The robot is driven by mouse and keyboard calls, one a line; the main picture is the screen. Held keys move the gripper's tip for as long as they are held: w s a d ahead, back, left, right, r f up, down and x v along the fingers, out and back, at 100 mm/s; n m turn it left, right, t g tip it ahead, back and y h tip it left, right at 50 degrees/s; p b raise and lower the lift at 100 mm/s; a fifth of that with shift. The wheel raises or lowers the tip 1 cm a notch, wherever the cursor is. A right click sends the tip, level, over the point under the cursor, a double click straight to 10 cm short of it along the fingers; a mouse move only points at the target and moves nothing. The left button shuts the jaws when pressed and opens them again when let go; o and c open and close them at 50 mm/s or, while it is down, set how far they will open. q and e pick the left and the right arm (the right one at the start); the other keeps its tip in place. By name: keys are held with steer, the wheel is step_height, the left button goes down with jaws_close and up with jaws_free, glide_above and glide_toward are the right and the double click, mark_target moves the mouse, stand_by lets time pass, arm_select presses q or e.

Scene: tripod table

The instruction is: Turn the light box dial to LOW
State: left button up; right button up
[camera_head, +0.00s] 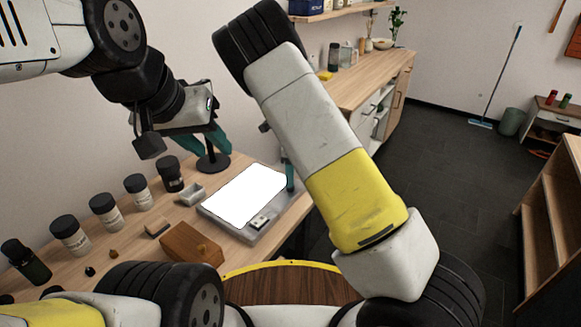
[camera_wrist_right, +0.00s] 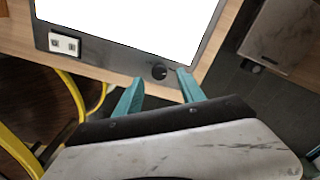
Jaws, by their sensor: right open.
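The light box (camera_head: 284,205) lies on the wooden table with its white panel glowing; its dark frame also shows in the right wrist view (camera_wrist_right: 108,60). The dial (camera_wrist_right: 159,71) is a small round black knob on the frame's front strip. Its pointer and any LOW mark are too small to read. My right gripper (camera_wrist_right: 160,77) is open, with its two teal fingertips on either side of the dial. In the head view my right arm hides most of that gripper and the dial. My left gripper (camera_head: 207,146) is open and empty above the back of the table.
A pale double switch (camera_wrist_right: 65,44) sits on the same strip, left of the dial. A wooden block (camera_head: 191,244), a small grey tray (camera_head: 192,193) and several black-lidded jars (camera_head: 105,211) stand left of the light box. A black round stand (camera_head: 213,163) is behind it.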

steer(key=shift+f, duration=1.85)
steer(key=shift+s, duration=0.1)
jaws_close()
